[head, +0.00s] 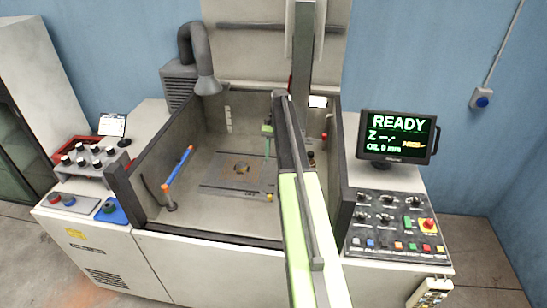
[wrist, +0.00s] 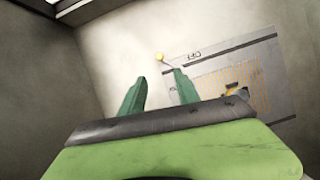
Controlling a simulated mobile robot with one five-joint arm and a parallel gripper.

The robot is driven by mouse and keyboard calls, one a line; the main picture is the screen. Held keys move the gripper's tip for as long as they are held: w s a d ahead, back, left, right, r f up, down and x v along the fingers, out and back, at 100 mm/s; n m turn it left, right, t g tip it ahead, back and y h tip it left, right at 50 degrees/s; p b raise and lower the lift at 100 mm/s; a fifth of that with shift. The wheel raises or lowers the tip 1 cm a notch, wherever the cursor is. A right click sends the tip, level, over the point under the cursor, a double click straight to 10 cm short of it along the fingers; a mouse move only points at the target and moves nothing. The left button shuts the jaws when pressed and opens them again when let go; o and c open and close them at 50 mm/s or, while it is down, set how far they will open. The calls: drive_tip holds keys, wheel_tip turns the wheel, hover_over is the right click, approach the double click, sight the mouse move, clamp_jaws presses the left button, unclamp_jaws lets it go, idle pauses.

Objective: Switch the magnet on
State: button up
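The magnet is a flat grey plate (head: 215,178) on the tank floor, with a brown workpiece (head: 241,168) on its middle. A small yellow knob (head: 269,197) sits at its front right corner. In the wrist view the plate (wrist: 283,62) lies at the right, and the yellow knob (wrist: 159,57) is on a thin lever by its edge, beside dark markings too small to read surely. My gripper (head: 267,143) is above the plate's right side in the tank. In the wrist view its two green fingers (wrist: 160,92) are apart and empty, with the knob beyond them and not touching.
Tank walls (head: 210,240) surround the plate on the sides and front. An orange and blue nozzle (head: 178,167) stands in the left of the tank. A monitor (head: 396,137) showing READY and a button panel (head: 395,225) are at the right. Bare floor lies around the plate.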

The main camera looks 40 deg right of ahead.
drive_tip(key=s+a+f+n+b, duration=0.1)
drive_tip(key=a, duration=0.5)
drive_tip(key=s+a+f+n+h+b, duration=0.1)
drive_tip(key=s+a+f, duration=0.1)
drive_tip(key=a, duration=0.4)
drive_tip(key=s+a+f+n+b, duration=0.1)
drive_tip(key=a+f+n+b, duration=0.1)
drive_tip(key=a, duration=0.4)
drive_tip(key=shift+s+a+f+t+h, duration=0.2)
drive_tip(key=shift+s+a+t+h, duration=0.1)
drive_tip(key=shift+s+a+h, duration=0.1)
clamp_jaws()
drive_tip(key=s+a+f+n+b, duration=0.1)
drive_tip(key=s+a+n, duration=0.1)
drive_tip(key=a, duration=0.4)
drive_tip(key=s+a+f+n+t+h+b, duration=0.1)
drive_tip(key=s+a+f+n, duration=0.1)
drive_tip(key=s+a, duration=0.3)
drive_tip(key=s+a+f+n+t+b, duration=0.1)
drive_tip(key=s+a, duration=0.3)
drive_tip(key=a, duration=0.4)
drive_tip(key=shift+a+f+n+h+b, duration=0.2)
drive_tip(key=shift+f+n+h+b, duration=0.15)
drive_tip(key=shift+n+b, duration=0.3)
